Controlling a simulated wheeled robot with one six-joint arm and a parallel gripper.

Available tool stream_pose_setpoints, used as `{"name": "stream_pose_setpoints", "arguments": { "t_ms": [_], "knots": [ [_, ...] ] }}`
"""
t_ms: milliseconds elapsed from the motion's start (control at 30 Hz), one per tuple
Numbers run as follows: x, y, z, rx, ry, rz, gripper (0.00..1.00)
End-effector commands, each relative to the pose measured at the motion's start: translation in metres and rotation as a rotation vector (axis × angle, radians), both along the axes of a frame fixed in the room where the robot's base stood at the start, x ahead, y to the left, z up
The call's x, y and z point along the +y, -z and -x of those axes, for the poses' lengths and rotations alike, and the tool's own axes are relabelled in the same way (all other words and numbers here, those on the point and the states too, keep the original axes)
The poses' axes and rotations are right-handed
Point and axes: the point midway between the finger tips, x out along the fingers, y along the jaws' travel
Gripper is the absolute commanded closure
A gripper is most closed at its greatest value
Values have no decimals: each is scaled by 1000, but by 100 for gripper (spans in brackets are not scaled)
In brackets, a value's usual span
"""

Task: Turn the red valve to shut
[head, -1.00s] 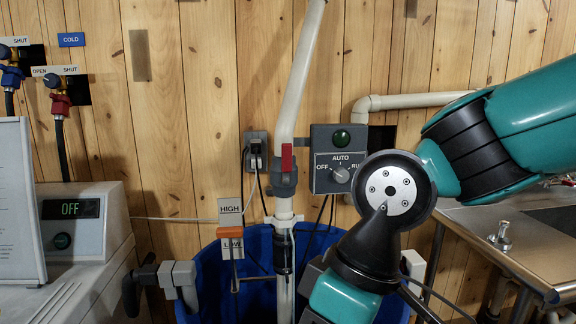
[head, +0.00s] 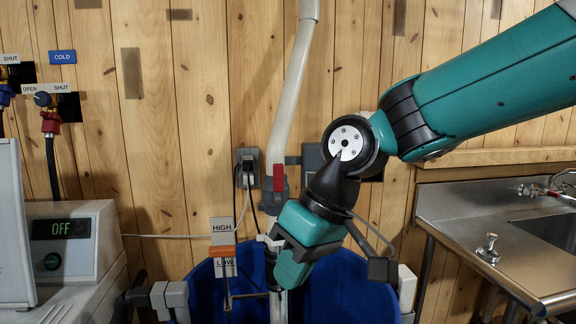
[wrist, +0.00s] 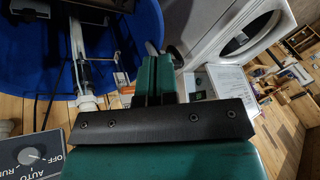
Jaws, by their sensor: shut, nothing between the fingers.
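The red valve (head: 50,123) is on the wall at the far left of the head view, under a plate marked OPEN and SHUT. Its dark round knob (head: 42,99) is at the OPEN side, and a black hose runs down from it. The red valve is not seen in the wrist view.
A blue valve (head: 5,92) is left of the red one. A pipe valve with a red lever (head: 279,178) stands above the blue bin (head: 345,300). A white machine reading OFF (head: 75,245) stands below the red valve. A steel sink (head: 470,225) is at right.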

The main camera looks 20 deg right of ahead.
Motion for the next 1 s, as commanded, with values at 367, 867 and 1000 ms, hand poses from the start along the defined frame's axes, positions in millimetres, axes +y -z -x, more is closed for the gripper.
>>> {"name": "stream_pose_setpoints", "arguments": {
  "t_ms": [367,867,1000],
  "knots": [
    [-187,-130,-194,-139,534,-133,100],
    [-182,-83,-235,-147,568,-143,100],
    [-172,-60,-250,-148,569,-143,100]
  ]
}}
